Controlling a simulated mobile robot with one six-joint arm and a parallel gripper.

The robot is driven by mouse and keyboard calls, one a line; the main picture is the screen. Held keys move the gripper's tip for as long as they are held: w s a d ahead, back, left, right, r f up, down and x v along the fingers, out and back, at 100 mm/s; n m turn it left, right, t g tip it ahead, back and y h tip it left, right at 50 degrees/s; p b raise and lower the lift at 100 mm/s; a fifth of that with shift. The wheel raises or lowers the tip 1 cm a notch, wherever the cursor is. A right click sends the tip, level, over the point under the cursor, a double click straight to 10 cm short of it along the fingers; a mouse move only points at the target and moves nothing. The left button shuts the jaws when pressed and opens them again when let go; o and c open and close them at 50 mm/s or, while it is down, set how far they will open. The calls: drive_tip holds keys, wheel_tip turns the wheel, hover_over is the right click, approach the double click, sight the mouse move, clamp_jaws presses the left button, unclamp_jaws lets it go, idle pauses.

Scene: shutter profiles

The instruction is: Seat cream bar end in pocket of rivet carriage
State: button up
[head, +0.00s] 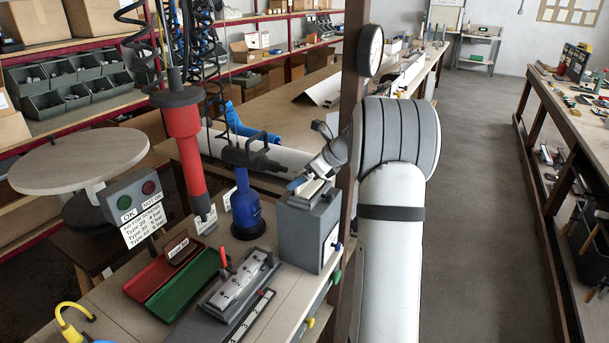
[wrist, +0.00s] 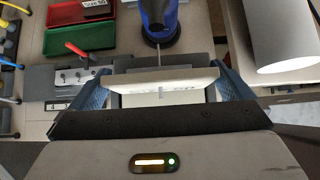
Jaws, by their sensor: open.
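A cream bar (wrist: 135,77) lies across the wrist view between the two blue fingers of my open gripper (wrist: 162,80). In the head view my gripper (head: 312,184) is at the top of a grey box (head: 300,232), with pale material (head: 308,193) showing there. I cannot tell whether the fingers touch the bar. A grey fixture with a red lever and numbered pale plates (head: 238,284), perhaps the rivet carriage, lies left of the box on the bench. It also shows at the left of the wrist view (wrist: 75,76). Its pocket is not clearly visible.
Red (head: 160,272) and green (head: 190,284) trays lie left of the fixture. A white tube (head: 260,158) lies behind. A post (head: 352,100) stands close to my arm.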

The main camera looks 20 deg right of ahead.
drive_tip(key=v, duration=1.2)
drive_tip(key=s+a+f+n+g+h, duration=0.2)
drive_tip(key=s+a+n+g+h, duration=0.1)
drive_tip(key=s+a+n, duration=1.35)
drive_tip(key=s+a+f+n+h, duration=0.1)
drive_tip(key=s+a+f+n, duration=0.1)
drive_tip(key=s+n, duration=0.2)
drive_tip(key=s+a+f+n, duration=0.2)
drive_tip(key=s+n, duration=0.2)
drive_tip(key=s, duration=0.1)
drive_tip(key=s+a+f+n+g+h, duration=0.1)
drive_tip(key=s+a+f+n, duration=0.1)
drive_tip(key=s+a+n, duration=0.1)
drive_tip(key=shift+s+n+h+b, duration=0.3)
drive_tip(key=shift+s+n+b, duration=0.15)
drive_tip(key=shift+s, duration=0.35)
